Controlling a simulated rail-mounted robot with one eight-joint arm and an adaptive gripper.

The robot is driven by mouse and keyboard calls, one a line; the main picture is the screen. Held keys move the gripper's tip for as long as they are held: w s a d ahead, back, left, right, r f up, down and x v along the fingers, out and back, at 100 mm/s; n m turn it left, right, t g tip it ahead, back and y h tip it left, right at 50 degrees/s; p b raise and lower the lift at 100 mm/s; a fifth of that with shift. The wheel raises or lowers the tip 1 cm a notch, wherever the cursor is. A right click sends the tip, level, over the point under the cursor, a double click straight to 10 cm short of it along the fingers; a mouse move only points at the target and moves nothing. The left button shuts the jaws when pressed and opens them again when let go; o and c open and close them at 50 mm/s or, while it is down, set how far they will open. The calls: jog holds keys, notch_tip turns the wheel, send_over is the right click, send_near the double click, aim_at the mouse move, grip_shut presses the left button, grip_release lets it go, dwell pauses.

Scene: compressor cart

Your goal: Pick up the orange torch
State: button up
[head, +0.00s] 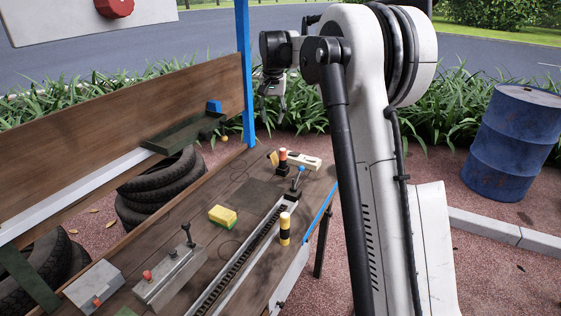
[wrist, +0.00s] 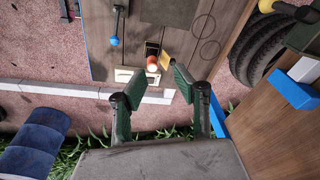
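A small upright piece with an orange-red top and a dark base (head: 283,157) stands near the far end of the wooden bench; it looks most like the orange torch, but I cannot be sure. It also shows in the wrist view (wrist: 152,62), just beyond my fingertips. A flat yellow-orange piece (head: 273,158) is close beside it, also in the wrist view (wrist: 166,61). My gripper (head: 271,92) is raised above and beyond the bench's far end. In the wrist view my gripper (wrist: 156,82) has its two fingers spread, with nothing between them.
A blue post (head: 245,75) and green tray (head: 185,133) stand left of my gripper. A blue barrel (head: 512,145) stands right.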

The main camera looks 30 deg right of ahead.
jog(key=m+g+p, duration=0.2)
send_over(283, 158)
jog(key=w, duration=0.1)
jog(key=f, duration=0.9)
jog(key=shift+w+d, duration=0.15)
jog(key=shift+d, duration=0.15)
notch_tip(283, 158, down, 14)
jog(key=shift+r, duration=0.1)
grip_shut()
